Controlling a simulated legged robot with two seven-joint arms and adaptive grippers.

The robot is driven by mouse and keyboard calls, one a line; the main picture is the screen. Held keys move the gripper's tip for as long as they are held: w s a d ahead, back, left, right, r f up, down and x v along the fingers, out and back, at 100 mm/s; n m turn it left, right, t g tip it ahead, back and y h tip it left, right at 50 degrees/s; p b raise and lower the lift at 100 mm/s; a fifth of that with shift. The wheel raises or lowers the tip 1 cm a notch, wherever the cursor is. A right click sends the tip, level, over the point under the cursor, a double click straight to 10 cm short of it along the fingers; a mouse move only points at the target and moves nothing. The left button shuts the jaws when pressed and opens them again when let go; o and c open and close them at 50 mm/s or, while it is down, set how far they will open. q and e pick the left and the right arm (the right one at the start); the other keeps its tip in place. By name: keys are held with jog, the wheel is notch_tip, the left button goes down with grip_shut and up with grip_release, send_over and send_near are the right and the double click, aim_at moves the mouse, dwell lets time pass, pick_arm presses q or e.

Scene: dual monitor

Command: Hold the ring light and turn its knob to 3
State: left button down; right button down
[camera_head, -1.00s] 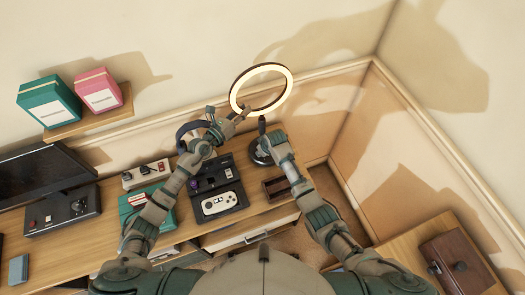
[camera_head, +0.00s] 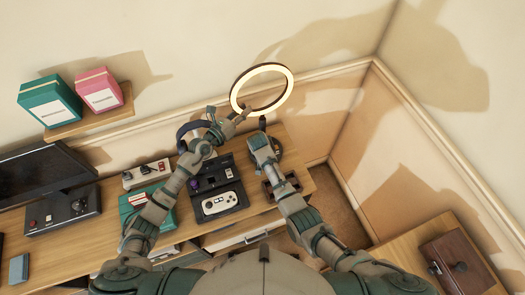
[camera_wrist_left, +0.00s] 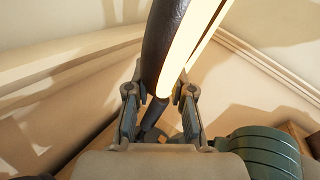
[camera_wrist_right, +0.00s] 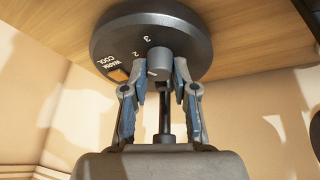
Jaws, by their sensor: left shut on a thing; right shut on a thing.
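The ring light's glowing ring (camera_head: 289,92) stands above the desk's back right in the head view. My left gripper (camera_head: 240,114) is shut on the ring's lower left rim; the left wrist view shows the rim (camera_wrist_left: 163,60) between its fingers. The light's round dark base (camera_head: 277,148) is partly hidden behind my right arm. In the right wrist view the base (camera_wrist_right: 112,45) shows WARM, COOL, 2 and 3. My right gripper (camera_wrist_right: 160,75) is shut on the grey knob (camera_wrist_right: 159,60), its fingers on either side. I cannot tell the knob's setting clearly.
A black console tray with a white controller (camera_head: 218,203) lies left of the base on the desk. A small brown box (camera_head: 280,187) sits near the right arm.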

jog(key=shift+a+f+m+h, duration=0.1)
jog(key=shift+m+h, duration=0.2)
jog(key=shift+m, duration=0.5)
jog(key=shift+s, duration=0.1)
jog(key=c, duration=0.9)
grip_release()
